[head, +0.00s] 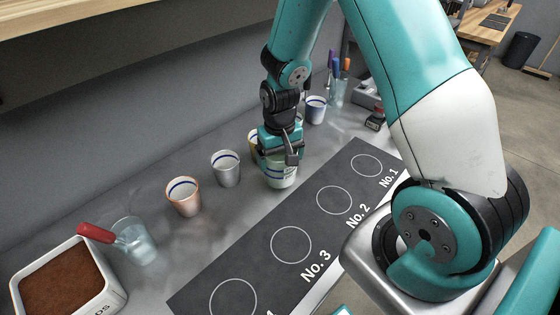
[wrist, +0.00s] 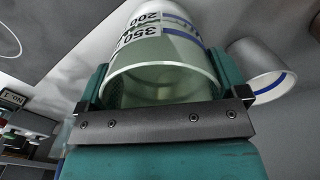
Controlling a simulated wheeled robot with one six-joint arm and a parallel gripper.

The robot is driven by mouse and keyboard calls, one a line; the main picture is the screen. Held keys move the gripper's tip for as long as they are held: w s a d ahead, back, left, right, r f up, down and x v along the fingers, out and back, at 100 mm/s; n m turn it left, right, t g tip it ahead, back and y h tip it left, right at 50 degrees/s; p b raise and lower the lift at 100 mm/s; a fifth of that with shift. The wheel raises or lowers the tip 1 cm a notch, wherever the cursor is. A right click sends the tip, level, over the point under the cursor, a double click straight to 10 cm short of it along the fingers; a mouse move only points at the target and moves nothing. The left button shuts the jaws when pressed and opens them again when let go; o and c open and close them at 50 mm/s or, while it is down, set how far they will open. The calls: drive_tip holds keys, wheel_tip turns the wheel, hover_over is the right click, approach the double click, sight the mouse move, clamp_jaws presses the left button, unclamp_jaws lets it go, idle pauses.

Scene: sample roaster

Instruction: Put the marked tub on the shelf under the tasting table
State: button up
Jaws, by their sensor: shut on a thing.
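My gripper (head: 281,152) is shut on a pale tub (head: 281,178) over the grey counter, beside the far edge of the black mat. In the wrist view the tub (wrist: 165,82) sits between the two jaws, with a blue band and black print reading 350 and 200. I cannot tell whether its base touches the counter. Other tubs stand near: a copper one (head: 183,201), a silver one (head: 226,172), a yellowish one (head: 254,140) partly hidden behind my gripper, and a white one with a blue band (head: 316,112). The shelf under the tasting table is not clearly seen.
The black mat (head: 262,275) has numbered circles, all empty. A coffee-filled bin (head: 117,296) and a glass with a red-handled tool (head: 140,250) stand at left. A pen glass (head: 338,95) stands behind. A wooden-topped table (head: 485,30) is at far right, with open floor before it.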

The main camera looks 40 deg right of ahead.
drive_tip(key=shift+f, duration=1)
drive_tip(key=shift+f, duration=0.15)
drive_tip(key=o, duration=0.6)
drive_tip(key=shift+o, duration=0.2)
